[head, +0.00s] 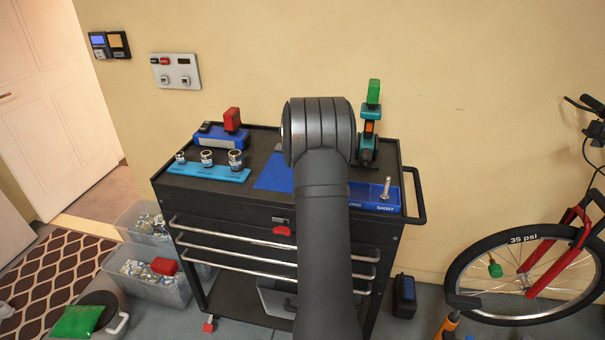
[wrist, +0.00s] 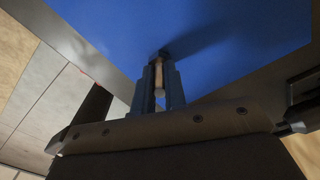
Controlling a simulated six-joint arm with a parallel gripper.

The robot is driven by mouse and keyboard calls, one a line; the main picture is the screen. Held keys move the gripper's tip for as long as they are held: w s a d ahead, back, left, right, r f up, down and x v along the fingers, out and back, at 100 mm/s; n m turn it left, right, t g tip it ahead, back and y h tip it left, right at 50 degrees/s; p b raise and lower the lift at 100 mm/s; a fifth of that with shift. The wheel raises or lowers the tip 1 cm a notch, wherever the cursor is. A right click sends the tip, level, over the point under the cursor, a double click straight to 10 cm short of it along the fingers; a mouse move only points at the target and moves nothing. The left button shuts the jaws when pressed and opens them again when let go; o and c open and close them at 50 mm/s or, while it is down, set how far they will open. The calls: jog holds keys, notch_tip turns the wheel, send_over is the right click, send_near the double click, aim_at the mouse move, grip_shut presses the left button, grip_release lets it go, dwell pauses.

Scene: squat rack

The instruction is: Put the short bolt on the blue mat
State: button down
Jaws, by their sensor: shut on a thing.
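The blue mat (head: 275,174) lies on top of the black tool cart, partly hidden by my arm. It fills the upper part of the wrist view (wrist: 235,35). My gripper (wrist: 165,82) is shut on a small bolt (wrist: 159,75), with its dark end towards the mat. The bolt is close to the mat; I cannot tell whether it touches. Its length is hard to judge. The head view hides my gripper behind the arm. Another bolt (head: 386,188) stands upright in the blue tray (head: 393,203), by the label SHORT.
Sockets stand on a light blue rail (head: 210,171) at the cart's left. Behind it is a blue block with a red piece (head: 221,138). A teal and orange tool with a green top (head: 372,120) stands at the back right. The cart's push handle (head: 416,195) juts out right.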

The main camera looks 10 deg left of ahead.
jog(key=c, duration=1.5)
grip_release()
jog(key=shift+f, duration=0.1)
notch_tip(320, 180, up, 12)
jog(key=shift+r, duration=0.2)
jog(key=shift+f, duration=0.1)
notch_tip(320, 180, down, 12)
jog(key=shift+f, duration=0.1)
jog(key=shift+r, duration=2)
